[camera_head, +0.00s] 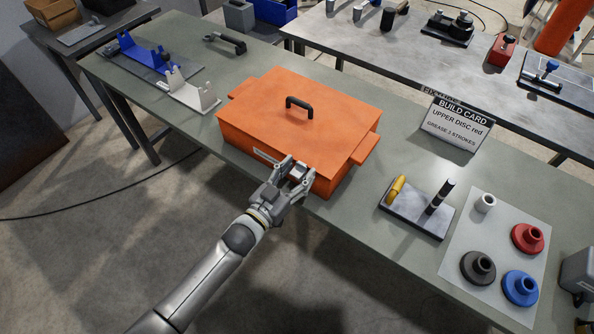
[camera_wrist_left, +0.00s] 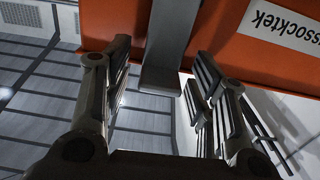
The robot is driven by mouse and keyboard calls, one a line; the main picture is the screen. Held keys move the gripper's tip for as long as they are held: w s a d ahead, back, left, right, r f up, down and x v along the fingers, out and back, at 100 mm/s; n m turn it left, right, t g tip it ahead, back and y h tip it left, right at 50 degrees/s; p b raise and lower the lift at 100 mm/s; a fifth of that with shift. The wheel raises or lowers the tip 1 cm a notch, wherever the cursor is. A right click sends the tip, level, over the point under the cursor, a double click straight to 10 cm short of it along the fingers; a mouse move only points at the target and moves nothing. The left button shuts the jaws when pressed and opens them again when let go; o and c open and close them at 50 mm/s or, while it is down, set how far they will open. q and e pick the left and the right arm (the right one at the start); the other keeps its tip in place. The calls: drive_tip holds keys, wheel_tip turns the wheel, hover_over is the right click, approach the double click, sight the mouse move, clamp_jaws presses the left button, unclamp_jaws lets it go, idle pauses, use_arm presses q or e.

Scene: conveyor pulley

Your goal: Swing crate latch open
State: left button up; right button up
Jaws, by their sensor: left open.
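The orange crate (camera_head: 300,115) stands closed on the grey-green table, with a black handle (camera_head: 299,103) on its lid. Its grey latch (camera_wrist_left: 166,50) hangs on the front wall in the left wrist view, with a flat lower end. My left gripper (camera_head: 297,172) is at the front of the crate in the head view, its fingers spread open around the latch area. In the left wrist view the latch lies between the two fingers, with gaps on both sides. In the head view the gripper largely hides the latch. My right gripper is not in view.
A build card (camera_head: 455,124) stands right of the crate. A small dark plate (camera_head: 417,212) with a yellow-handled tool and a white mat (camera_head: 457,255) with several discs lie at the right. Blue (camera_head: 146,53) and light grey (camera_head: 190,93) brackets lie left. Open floor is in front.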

use_arm(q)
drive_tip(key=shift+w, duration=0.1)
clamp_jaws()
idle(0.3)
